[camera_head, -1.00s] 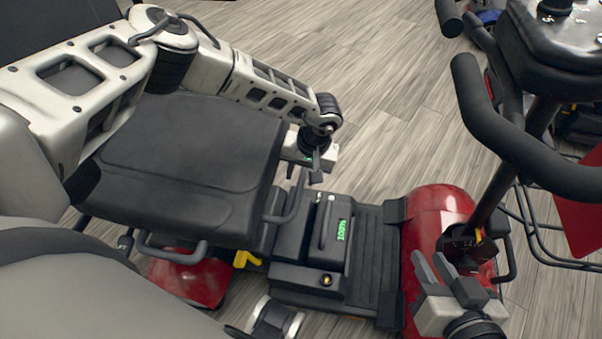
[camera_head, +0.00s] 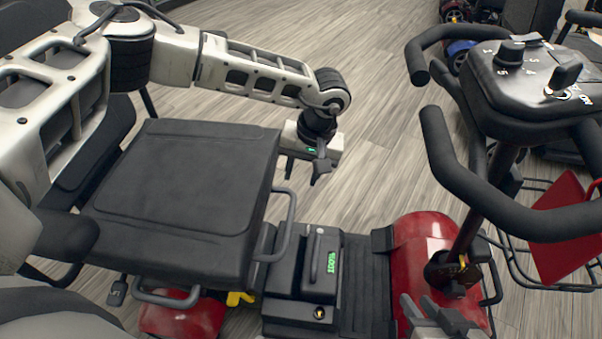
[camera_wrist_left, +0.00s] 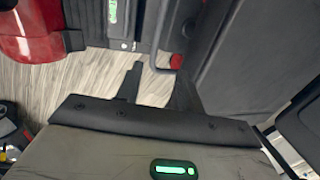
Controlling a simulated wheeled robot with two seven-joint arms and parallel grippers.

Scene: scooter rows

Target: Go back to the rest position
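My left gripper (camera_head: 322,170) hangs over the far side of the scooter, beyond the seat's right edge, empty. In the left wrist view its two dark fingers (camera_wrist_left: 157,90) stand apart, with floor showing between them. My right gripper (camera_head: 430,318) shows only in part at the bottom edge, in front of the scooter's red front cover (camera_head: 420,240); its finger spacing is unclear. The scooter has a black seat (camera_head: 185,185), a battery box (camera_head: 320,265) with a green-lit display, and a tiller with black handlebars (camera_head: 465,175).
A red panel (camera_head: 565,225) and a wire basket (camera_head: 525,245) sit in front of the tiller at right. Other scooters (camera_head: 460,50) stand at the back right. The wooden floor (camera_head: 290,30) behind the scooter is clear.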

